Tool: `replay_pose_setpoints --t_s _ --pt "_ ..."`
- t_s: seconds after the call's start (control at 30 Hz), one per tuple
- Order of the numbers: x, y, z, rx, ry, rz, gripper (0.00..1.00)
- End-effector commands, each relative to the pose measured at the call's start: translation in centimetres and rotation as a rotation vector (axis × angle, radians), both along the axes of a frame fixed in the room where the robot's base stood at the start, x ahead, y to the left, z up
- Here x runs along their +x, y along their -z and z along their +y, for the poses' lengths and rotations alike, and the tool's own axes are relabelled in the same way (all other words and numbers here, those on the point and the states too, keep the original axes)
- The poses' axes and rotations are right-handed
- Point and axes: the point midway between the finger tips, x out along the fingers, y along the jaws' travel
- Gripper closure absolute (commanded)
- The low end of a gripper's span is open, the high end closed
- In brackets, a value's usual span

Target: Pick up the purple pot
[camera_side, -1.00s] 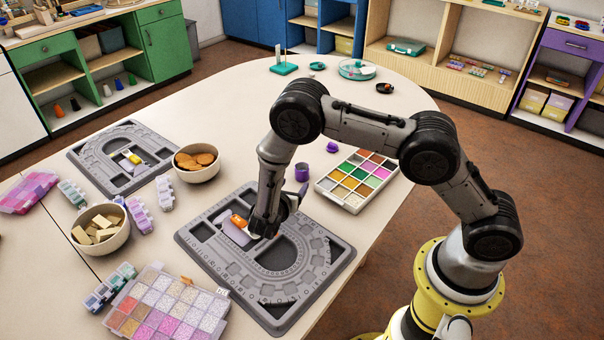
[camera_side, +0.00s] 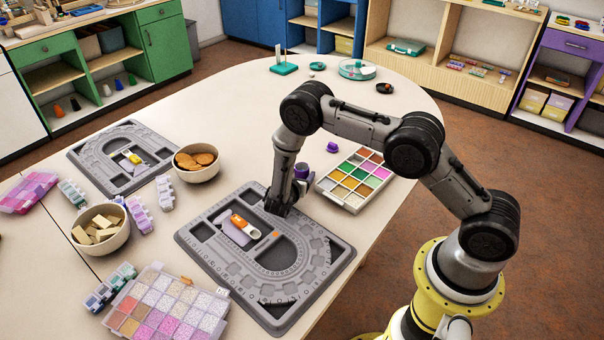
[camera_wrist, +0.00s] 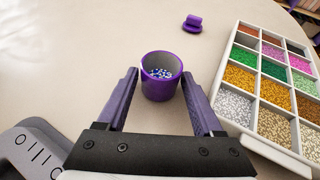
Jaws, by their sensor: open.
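The purple pot (camera_wrist: 160,88) stands upright on the table in the wrist view, with small blue and white beads inside. In the side view the pot (camera_side: 301,170) shows just beyond my gripper, partly hidden by it. My gripper (camera_wrist: 160,78) is open, its two fingers apart on the left and right of the pot. I cannot tell whether either finger touches the pot; a gap shows on both sides. A small purple lid (camera_wrist: 192,23) lies on the table beyond the pot; it also shows in the side view (camera_side: 332,148).
A white sectioned tray of coloured beads (camera_side: 345,203) stands close to the right of the pot. The grey bead board (camera_side: 330,275), holding an orange and white scoop (camera_side: 245,227), lies nearer. Bowls (camera_side: 185,175) stand to the left.

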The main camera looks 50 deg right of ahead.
Motion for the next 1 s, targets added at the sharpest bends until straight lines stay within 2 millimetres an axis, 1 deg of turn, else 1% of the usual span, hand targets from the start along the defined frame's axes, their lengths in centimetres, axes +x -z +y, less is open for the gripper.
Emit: replay_pose_setpoints --t_s 0.1,0.27,0.4,0.47,0.5,0.8,0.93,1.0 --pt "0.0 0.0 0.0 0.0 0.0 0.0 0.32" --pt "0.0 0.0 0.0 0.0 0.0 -0.001 0.61" --pt "0.0 0.0 0.0 0.0 0.0 -0.001 0.86" --pt "0.0 0.0 0.0 0.0 0.0 -0.001 0.97" --pt "0.0 -0.1 0.0 -0.001 0.0 -0.001 1.0" --pt "0.0 -0.3 0.0 0.0 0.001 -0.002 1.0" --pt "0.1 -1.1 0.0 0.0 0.001 -0.003 1.0" --pt "0.0 -1.9 0.0 0.001 0.001 -0.004 1.0"
